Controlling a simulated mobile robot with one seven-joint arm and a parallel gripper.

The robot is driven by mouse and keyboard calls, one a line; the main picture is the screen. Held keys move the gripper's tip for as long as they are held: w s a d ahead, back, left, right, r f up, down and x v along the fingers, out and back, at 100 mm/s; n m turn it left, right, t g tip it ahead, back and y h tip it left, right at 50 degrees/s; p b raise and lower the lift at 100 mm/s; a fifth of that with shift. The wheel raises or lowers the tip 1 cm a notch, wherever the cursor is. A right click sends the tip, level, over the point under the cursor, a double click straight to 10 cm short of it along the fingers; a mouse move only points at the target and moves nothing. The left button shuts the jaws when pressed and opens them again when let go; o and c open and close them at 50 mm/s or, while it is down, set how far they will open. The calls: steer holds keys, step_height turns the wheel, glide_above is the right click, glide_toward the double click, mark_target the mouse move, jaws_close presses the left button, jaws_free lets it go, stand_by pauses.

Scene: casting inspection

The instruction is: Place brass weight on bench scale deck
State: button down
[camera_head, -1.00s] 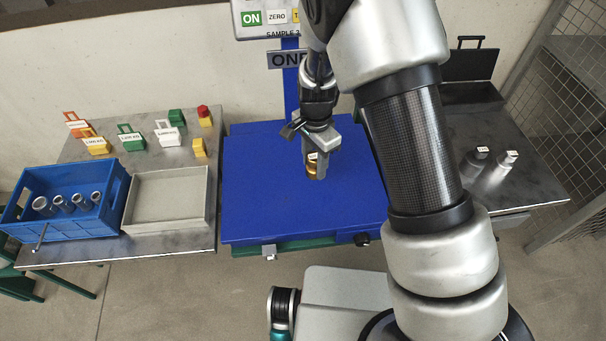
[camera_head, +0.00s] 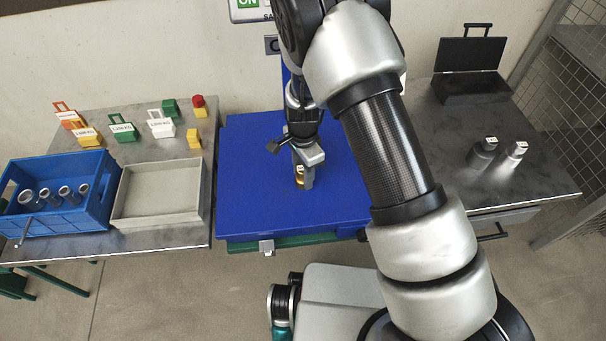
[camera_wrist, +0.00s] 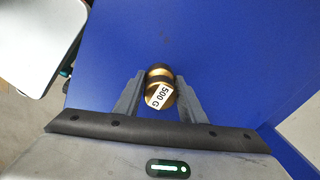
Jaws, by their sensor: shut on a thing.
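The brass weight (camera_head: 300,175) is between the fingers of my gripper (camera_head: 304,174), over the blue bench scale deck (camera_head: 250,190). In the wrist view the brass weight (camera_wrist: 160,88) carries a white label reading 500 G, and both fingers of my gripper (camera_wrist: 157,95) close on its sides. The blue deck (camera_wrist: 230,50) fills most of the wrist view behind it. I cannot tell whether the weight's base touches the deck.
A blue crate (camera_head: 97,215) with metal cylinders and a grey tray (camera_head: 118,213) stand on the left table, with coloured blocks behind. Two metal weights (camera_head: 483,153) (camera_head: 514,155) and an open black case (camera_head: 468,83) are on the right table. The deck around the weight is clear.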

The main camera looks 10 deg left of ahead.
steer(key=shift+r, duration=0.15)
steer(key=c, duration=1.1)
jaws_free()
steer(key=shift+f, duration=0.2)
step_height(320, 180, up, 12)
steer(key=p, duration=0.2)
steer(key=shift+f+p, duration=0.2)
steer(key=shift+p, duration=0.2)
steer(key=s+d+r+n+t, duration=0.1)
steer(key=s+d+r+n, duration=0.15)
steer(key=d+r, duration=0.45)
steer(key=s+d+r+n+t+y, duration=0.1)
steer(key=s+d+r+n, duration=0.2)
steer(key=r, duration=0.8)
steer(key=s+d+r+n+t, duration=0.1)
steer(key=s+d+r+n, duration=0.1)
steer(key=s+d+r, duration=0.45)
steer(key=s+d+r+n+t, duration=0.1)
steer(key=s, duration=0.1)
steer(key=s+d+r+n, duration=0.1)
steer(key=s+d+r, duration=0.1)
steer(key=s+d+r+n+t+h, duration=0.1)
steer(key=s+r, duration=0.1)
steer(key=s, duration=0.1)
steer(key=shift+s+d+r+t, duration=0.1)
steer(key=shift+d+r+t, duration=0.05)
steer(key=shift+t, duration=0.15)
